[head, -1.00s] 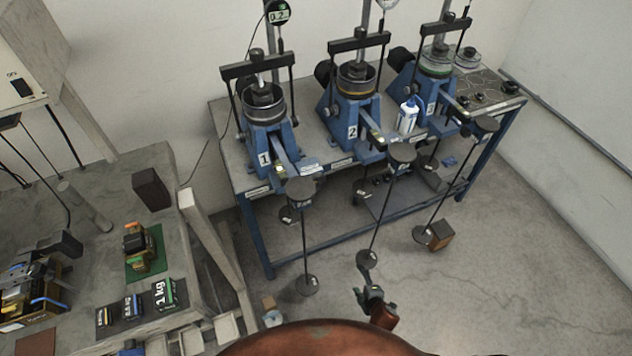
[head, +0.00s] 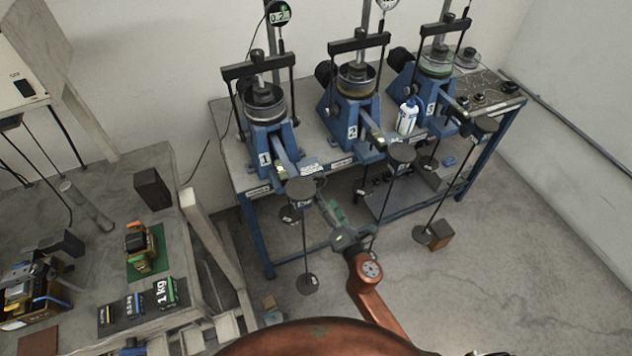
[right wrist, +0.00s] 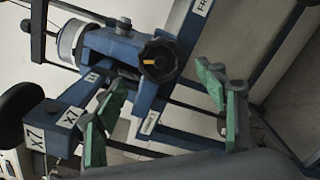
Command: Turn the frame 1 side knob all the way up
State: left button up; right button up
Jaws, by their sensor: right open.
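Frame 1 (head: 264,140) is a blue lever stand with a "1" label, at the left end of the bench in the head view. A dark part on its left side (head: 241,88) may be its side knob, but it is too small to tell. My right gripper (head: 328,207) is open and empty, in front of the bench and beside frame 1's hanging weight rod. The right wrist view shows a black lobed knob (right wrist: 158,60) with a yellow-orange mark on a blue frame, beyond the green fingertips (right wrist: 165,108) and apart from them. That frame's number is hidden. My left gripper is out of view.
Frame 2 (head: 350,110) and frame 3 (head: 432,85) stand to the right on the blue-legged bench (head: 232,160). Hanging rods with round weights (head: 307,284) drop in front of it. A white bottle (head: 407,117) stands between frames 2 and 3. Another table (head: 90,215) is at left.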

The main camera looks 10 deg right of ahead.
aim_at(318, 184)
jog(key=w, duration=0.2)
jog(key=w+a, duration=0.1)
jog(key=w, duration=0.5)
jog(key=shift+w+a+b, duration=0.2)
jog(key=shift+a+b, duration=0.15)
jog(key=shift+s, duration=0.1)
jog(key=c, duration=0.4)
jog(key=shift+d, duration=0.1)
jog(key=c, duration=1.1)
